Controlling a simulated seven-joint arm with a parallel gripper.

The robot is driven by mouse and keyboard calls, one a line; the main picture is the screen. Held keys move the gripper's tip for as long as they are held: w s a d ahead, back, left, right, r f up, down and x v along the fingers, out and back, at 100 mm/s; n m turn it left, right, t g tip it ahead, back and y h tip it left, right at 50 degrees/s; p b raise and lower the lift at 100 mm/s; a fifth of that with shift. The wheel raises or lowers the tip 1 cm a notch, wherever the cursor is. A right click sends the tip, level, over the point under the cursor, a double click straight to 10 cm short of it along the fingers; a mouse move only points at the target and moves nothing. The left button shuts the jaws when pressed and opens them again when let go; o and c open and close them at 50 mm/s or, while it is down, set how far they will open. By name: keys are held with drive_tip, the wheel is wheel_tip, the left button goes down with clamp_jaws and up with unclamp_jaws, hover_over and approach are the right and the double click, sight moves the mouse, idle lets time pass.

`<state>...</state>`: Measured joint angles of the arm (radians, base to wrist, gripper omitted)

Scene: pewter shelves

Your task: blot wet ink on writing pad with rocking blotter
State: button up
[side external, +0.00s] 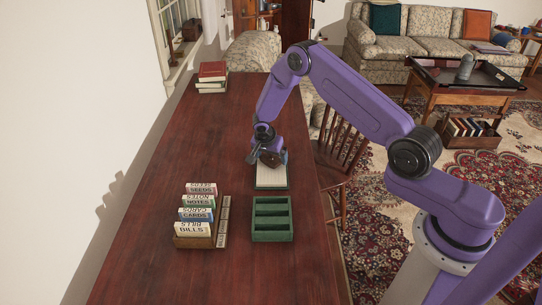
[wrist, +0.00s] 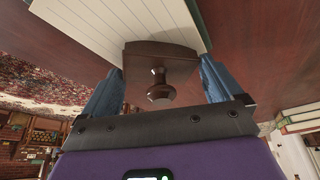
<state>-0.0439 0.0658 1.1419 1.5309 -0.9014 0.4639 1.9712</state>
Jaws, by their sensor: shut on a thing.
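The writing pad (side external: 271,181) lies near the right edge of the red-brown desk. Its pale, lined sheet also shows in the wrist view (wrist: 85,22); no ink can be made out on it. The rocking blotter (wrist: 160,55) is dark wood with a turned knob and sits between my two blue fingers in the wrist view. My gripper (side external: 270,158) is over the far part of the pad, pointing down, shut on the blotter. The blotter's underside is hidden, so I cannot tell whether it touches the paper.
A green compartment tray (side external: 271,219) stands just nearer than the pad. A wooden rack (side external: 222,222) with labelled cards, including BILLS, CARDS and NOTES, is left of it. Stacked books (side external: 212,76) lie at the far end. A wooden chair (side external: 340,160) stands beside the desk.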

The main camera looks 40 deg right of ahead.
drive_tip(key=shift+f, duration=0.1)
drive_tip(key=shift+r, duration=3.55)
